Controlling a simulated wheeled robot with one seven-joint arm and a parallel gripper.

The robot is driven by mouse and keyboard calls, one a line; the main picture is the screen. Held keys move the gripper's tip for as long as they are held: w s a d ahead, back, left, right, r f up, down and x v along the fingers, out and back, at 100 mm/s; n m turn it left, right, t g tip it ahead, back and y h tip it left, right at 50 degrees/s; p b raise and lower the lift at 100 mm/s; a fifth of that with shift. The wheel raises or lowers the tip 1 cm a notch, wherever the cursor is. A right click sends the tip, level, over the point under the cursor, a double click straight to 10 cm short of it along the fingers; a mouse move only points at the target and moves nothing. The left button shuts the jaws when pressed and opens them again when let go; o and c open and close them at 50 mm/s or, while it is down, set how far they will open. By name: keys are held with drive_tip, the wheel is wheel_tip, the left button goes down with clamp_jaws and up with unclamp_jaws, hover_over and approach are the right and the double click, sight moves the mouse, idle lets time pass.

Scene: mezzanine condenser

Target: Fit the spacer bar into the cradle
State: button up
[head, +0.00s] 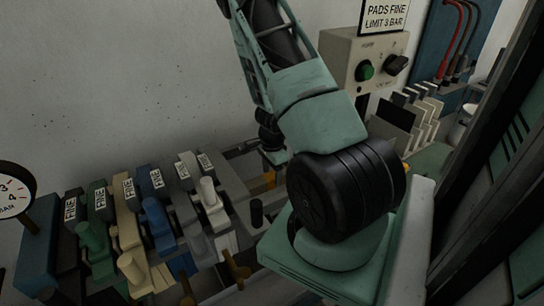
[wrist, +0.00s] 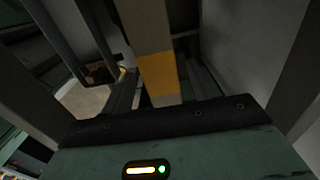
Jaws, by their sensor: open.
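My gripper (head: 273,157) is partly hidden behind my own arm in the head view, low over the bench. In the wrist view a grey bar with a yellow-orange band (wrist: 158,75), which looks like the spacer bar, runs up the middle in front of the palm. The jaws are open; I cannot tell whether either finger touches the bar. A small yellow-orange patch (head: 268,180) shows below the gripper in the head view. I cannot make out the cradle for certain in either view.
A row of several coloured valve-like units (head: 150,225) with FINE labels stands left of the gripper. A pressure gauge (head: 14,195) is at far left. A control box (head: 365,60) with a green button and black knob is behind, near upright plates (head: 420,115).

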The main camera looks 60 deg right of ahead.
sight(272, 175)
wheel_tip(272, 175, up, 10)
drive_tip(key=shift+r, duration=0.25)
idle(0.6)
